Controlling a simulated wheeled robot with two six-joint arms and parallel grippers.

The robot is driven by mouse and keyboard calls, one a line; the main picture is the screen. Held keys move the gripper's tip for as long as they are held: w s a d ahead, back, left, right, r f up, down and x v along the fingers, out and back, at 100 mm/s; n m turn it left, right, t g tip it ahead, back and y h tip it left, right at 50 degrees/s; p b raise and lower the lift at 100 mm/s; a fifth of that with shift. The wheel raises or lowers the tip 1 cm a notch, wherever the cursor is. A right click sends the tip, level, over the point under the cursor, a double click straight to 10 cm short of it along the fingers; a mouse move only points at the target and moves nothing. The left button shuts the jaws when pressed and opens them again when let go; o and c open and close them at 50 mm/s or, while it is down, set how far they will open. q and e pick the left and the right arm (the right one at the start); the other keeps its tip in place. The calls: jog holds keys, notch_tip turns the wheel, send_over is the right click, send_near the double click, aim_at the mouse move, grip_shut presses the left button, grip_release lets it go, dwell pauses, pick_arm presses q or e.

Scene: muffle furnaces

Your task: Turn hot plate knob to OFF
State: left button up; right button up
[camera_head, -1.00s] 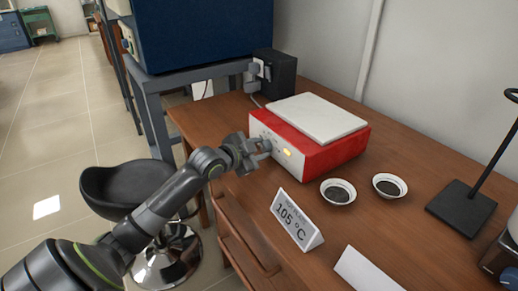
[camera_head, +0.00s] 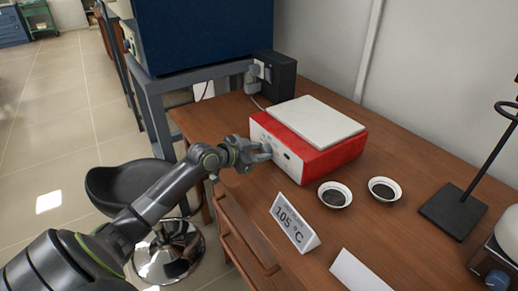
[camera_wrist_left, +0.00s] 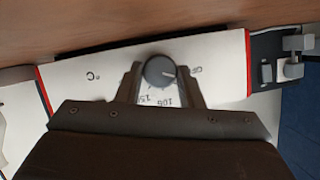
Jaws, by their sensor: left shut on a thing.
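The hot plate (camera_head: 335,155) is a red box with a white front panel and a pale flat top, standing on the wooden bench. Its dark round knob (camera_wrist_left: 158,70) shows in the left wrist view, with scale numbers around it. The knob's pale mark points right, toward a small label too blurred to read surely. My left gripper (camera_head: 264,152) is at the front panel, its fingers on either side of the knob and shut on it. In the head view the gripper hides the knob. The display window (camera_head: 287,156) is dark. My right gripper is not in view.
A sign reading 105 °C (camera_head: 294,222) stands in front of the hot plate. Two small dishes (camera_head: 335,195) (camera_head: 384,190) with dark contents sit to its right. A black stand (camera_head: 453,212) is farther right. A black stool (camera_head: 135,185) is by the bench.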

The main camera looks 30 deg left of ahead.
pick_arm(q)
jog(key=shift+a+n+g+h, duration=0.15)
jog(key=shift+n+g+h, duration=0.15)
jog(key=shift+n+h, duration=0.5)
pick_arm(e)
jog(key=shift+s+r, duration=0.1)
pick_arm(q)
jog(key=shift+n, duration=0.3)
jog(key=o, duration=1)
jog(key=p+v, duration=0.5)
jog(key=v, duration=1.2)
jog(key=shift+r, duration=0.15)
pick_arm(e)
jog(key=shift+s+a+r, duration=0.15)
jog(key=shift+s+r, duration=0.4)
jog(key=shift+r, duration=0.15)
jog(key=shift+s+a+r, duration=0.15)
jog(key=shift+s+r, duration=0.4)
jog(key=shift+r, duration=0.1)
